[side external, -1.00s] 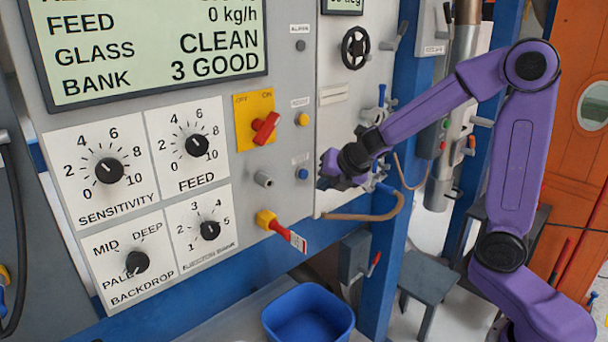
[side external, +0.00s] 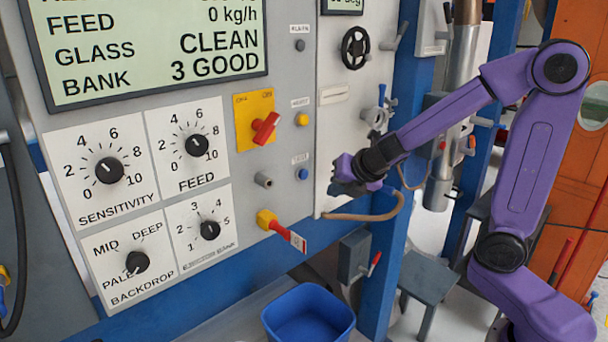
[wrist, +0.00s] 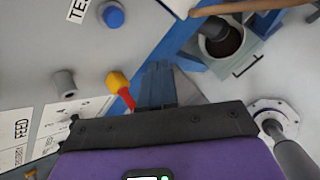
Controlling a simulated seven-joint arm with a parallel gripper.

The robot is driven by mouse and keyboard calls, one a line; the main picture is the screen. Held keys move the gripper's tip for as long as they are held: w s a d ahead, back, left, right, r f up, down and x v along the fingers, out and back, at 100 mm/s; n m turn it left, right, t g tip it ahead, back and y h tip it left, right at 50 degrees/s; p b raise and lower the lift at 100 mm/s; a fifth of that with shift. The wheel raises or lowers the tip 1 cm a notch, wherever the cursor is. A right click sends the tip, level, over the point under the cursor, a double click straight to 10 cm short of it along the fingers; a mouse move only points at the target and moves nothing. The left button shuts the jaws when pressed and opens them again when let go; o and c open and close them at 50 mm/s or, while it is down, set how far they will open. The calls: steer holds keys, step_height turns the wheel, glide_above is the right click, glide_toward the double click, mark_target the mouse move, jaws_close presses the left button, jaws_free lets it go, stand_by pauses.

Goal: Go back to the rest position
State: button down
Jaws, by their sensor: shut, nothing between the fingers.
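My gripper (side external: 340,180) is at the right side of the grey control panel (side external: 287,135) in the side external view. It is shut and empty, in front of the panel's right edge and apart from the knobs and switches. In the wrist view the dark gripper body fills the lower middle, and its finger area (wrist: 157,88) points toward the lower part of the panel and the floor.
The panel carries a red-yellow switch (side external: 265,127), a lower yellow valve with red handle (side external: 280,230) and a blue button (side external: 302,174). A brown hose (side external: 365,216) runs below my gripper. A blue bin (side external: 308,316) and grey stool (side external: 428,275) stand lower down.

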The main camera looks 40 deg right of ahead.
steer(key=s+a+f+m+g, duration=0.1)
steer(key=s+m, duration=0.4)
steer(key=s, duration=0.5)
steer(key=s+a+f+m+g+y, duration=0.1)
steer(key=s+a+m+g, duration=0.2)
steer(key=s, duration=0.7)
steer(key=s+a+f+m+g, duration=0.1)
steer(key=s+m+g, duration=0.3)
steer(key=s, duration=0.6)
steer(key=a+m, duration=0.1)
steer(key=m, duration=0.1)
steer(key=shift+f+m+g, duration=0.15)
steer(key=shift+m+g, duration=0.15)
steer(key=shift+m, duration=0.1)
stand_by(1.5)
